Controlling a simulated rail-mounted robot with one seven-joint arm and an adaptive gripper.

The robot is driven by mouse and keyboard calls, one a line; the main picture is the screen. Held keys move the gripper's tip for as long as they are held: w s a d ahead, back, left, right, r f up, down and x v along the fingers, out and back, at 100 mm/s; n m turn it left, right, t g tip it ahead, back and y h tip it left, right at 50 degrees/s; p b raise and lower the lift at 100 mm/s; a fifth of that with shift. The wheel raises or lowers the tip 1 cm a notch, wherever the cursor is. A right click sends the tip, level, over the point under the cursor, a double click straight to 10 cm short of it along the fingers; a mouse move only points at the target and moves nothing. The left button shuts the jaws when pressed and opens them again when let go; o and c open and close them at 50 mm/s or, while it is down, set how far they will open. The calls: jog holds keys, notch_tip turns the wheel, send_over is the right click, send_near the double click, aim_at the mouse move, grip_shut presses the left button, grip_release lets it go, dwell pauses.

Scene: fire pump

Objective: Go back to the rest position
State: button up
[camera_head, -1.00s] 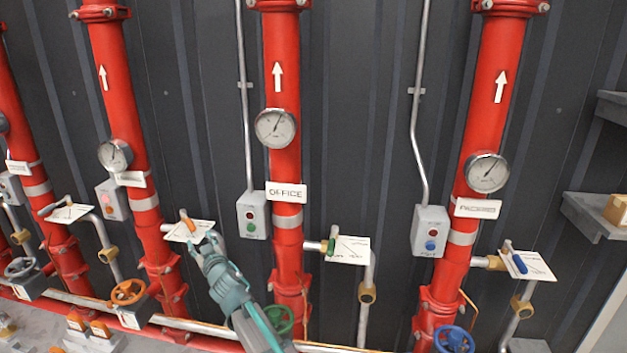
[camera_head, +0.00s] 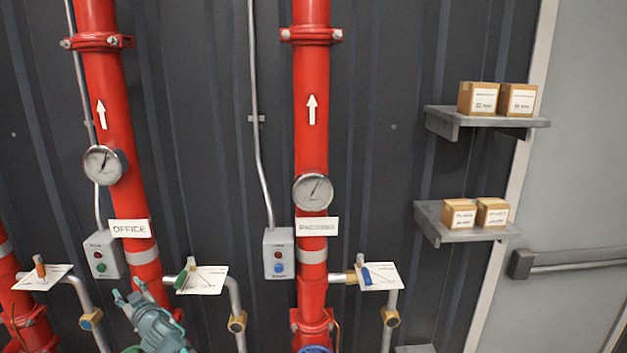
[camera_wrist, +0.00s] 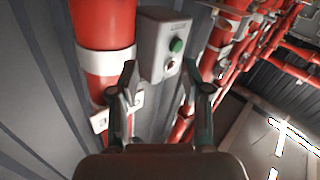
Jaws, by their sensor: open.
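My gripper (camera_head: 132,294) is at the lower left in the head view, in front of the red pipe labelled OFFICE (camera_head: 128,229). It is open and empty, its two fingers apart in the wrist view (camera_wrist: 167,82). Beyond the fingers in the wrist view is a grey button box (camera_wrist: 162,45) with a green button, beside a red pipe (camera_wrist: 103,35) with a white band. The gripper looks apart from both.
A second red pipe (camera_head: 311,140) carries a gauge (camera_head: 313,191) and a button box (camera_head: 278,254). Lever valves with white cards stick out near the OFFICE pipe (camera_head: 203,279) and second pipe (camera_head: 380,276). Shelves with boxes (camera_head: 463,122) and a grey door (camera_head: 590,150) are at the right.

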jog(key=d+f+m+g+h, duration=0.15)
jog(key=d+f+h, duration=0.35)
jog(key=d+f, duration=0.5)
jog(key=d+f+m+g+h, duration=0.15)
jog(key=d+f+h, duration=0.25)
jog(key=d+f, duration=0.6)
jog(key=s+d+f+m+g+h+b, duration=0.1)
jog(key=s+d+f+g+h, duration=0.1)
jog(key=s+d+f, duration=0.55)
jog(key=s+d+f+m+g+h, duration=0.1)
jog(key=s+d+f+g+h, duration=0.15)
jog(key=d+f, duration=0.9)
jog(key=s+d+f+m+g+h+b, duration=0.15)
jog(key=s+d+f+g, duration=0.35)
jog(key=s+d+f, duration=0.7)
jog(key=s+d+f+m+g, duration=0.1)
jog(key=s+d+f+g, duration=0.1)
jog(key=s+d, duration=0.3)
jog(key=s+d+f+m+g+y+b, duration=0.1)
jog(key=s+d, duration=0.4)
jog(key=s, duration=0.6)
jog(key=s+d+f+m+g, duration=0.3)
jog(key=s+d, duration=0.2)
jog(key=s, duration=0.3)
jog(key=shift+s+d+f+y+b, duration=0.2)
jog(key=shift+d+f+y+b, duration=0.05)
jog(key=shift+d+y+b, duration=0.1)
